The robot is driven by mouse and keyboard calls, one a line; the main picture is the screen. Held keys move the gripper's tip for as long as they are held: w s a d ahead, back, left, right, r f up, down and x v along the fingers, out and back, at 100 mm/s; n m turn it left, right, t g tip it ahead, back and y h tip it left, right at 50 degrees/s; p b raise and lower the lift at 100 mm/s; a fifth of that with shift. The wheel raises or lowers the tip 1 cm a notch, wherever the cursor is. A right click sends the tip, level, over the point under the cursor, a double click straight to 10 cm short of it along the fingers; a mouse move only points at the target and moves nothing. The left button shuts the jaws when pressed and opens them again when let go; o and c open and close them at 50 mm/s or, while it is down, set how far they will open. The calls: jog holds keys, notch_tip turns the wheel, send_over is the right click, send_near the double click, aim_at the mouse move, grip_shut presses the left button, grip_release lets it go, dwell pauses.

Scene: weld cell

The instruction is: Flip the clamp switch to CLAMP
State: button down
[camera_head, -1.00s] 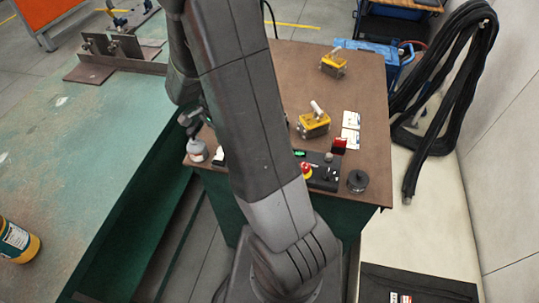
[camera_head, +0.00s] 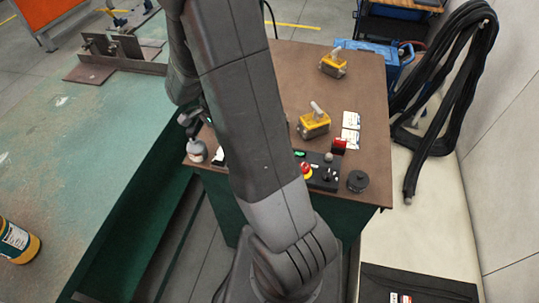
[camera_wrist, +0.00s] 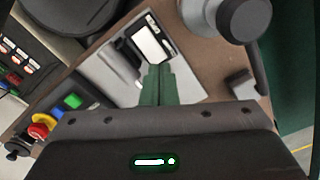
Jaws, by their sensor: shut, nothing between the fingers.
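My gripper (camera_wrist: 160,85) is shut and empty in the wrist view, with its greenish fingers together over a pale grey plate (camera_wrist: 106,76). The plate bears a white label (camera_wrist: 152,43) and a dark lever-like piece (camera_wrist: 120,62) left of the fingertips. I cannot read the label or tell whether this piece is the clamp switch, or its position. Contact cannot be told. In the head view my arm hides most of this spot; a white edge (camera_head: 220,155) shows left of the arm.
A control panel (camera_head: 322,172) with a red emergency stop (camera_head: 306,169) lies on the brown table (camera_head: 370,100). Two yellow lever boxes (camera_head: 314,125) (camera_head: 333,64) stand behind it. A grey round-topped object (camera_head: 196,151) is near the left edge; a black knob (camera_head: 357,181) stands right.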

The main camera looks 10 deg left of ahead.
jog(key=shift+f+b, duration=0.85)
jog(key=shift+f, duration=0.15)
dwell(0.8)
jog(key=shift+r, duration=0.1)
jog(key=shift+r+p, duration=2.7)
jog(key=shift+r, duration=0.75)
jog(key=shift+f, duration=0.15)
notch_tip(320, 180, down, 7)
jog(key=b, duration=0.5)
jog(key=shift+r, duration=0.3)
